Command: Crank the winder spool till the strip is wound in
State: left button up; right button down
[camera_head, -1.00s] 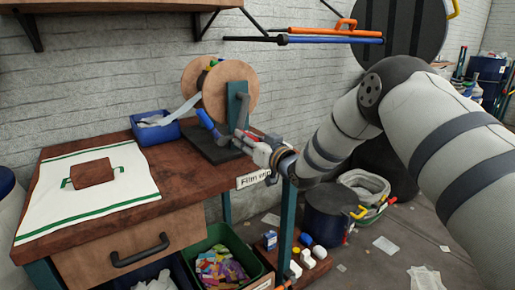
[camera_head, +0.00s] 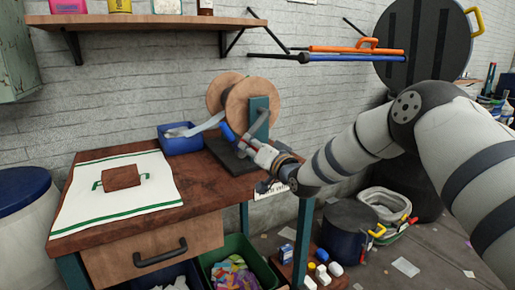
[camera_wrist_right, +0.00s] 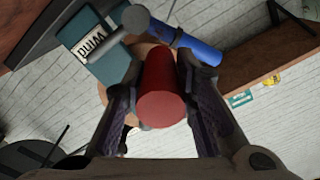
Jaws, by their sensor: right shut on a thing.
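The winder spool (camera_head: 238,101) has two round wooden discs on a teal post (camera_head: 259,116) with a black base at the table's back right. A pale strip (camera_head: 208,125) runs from the spool down to a blue bin (camera_head: 181,143). A blue crank handle (camera_head: 227,131) sticks out in front of the spool; it also shows in the right wrist view (camera_wrist_right: 198,52), beside a grey crank arm (camera_wrist_right: 118,32). My right gripper (camera_head: 263,154) is shut on a red cylinder (camera_wrist_right: 160,92), close to the post. Whether the cylinder joins the crank is hidden. My left gripper is out of view.
A towel with green stripes (camera_head: 145,197) and a brown block (camera_head: 121,177) lie on the table (camera_head: 203,180). A wall shelf (camera_head: 150,22) is above. A green bin (camera_head: 256,262) and a dark pot (camera_head: 348,222) stand below. The tabletop between towel and winder is clear.

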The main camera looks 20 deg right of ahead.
jog(key=shift+s+a+r+m, duration=0.1)
jog(key=shift+a+r+m, duration=0.7)
jog(key=shift+m, duration=0.4)
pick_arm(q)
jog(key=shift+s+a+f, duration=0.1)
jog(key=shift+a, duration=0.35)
pick_arm(e)
jog(key=d+r+m, duration=0.3)
jog(key=r+m, duration=1.1)
jog(key=m, duration=0.4)
jog(key=shift+d+r, duration=0.3)
jog(key=shift+d, duration=0.1)
jog(key=shift+d+r+m, duration=0.1)
jog(key=shift+m, duration=0.2)
jog(key=c, duration=1.3)
grip_release()
jog(key=shift+w, duration=0.2)
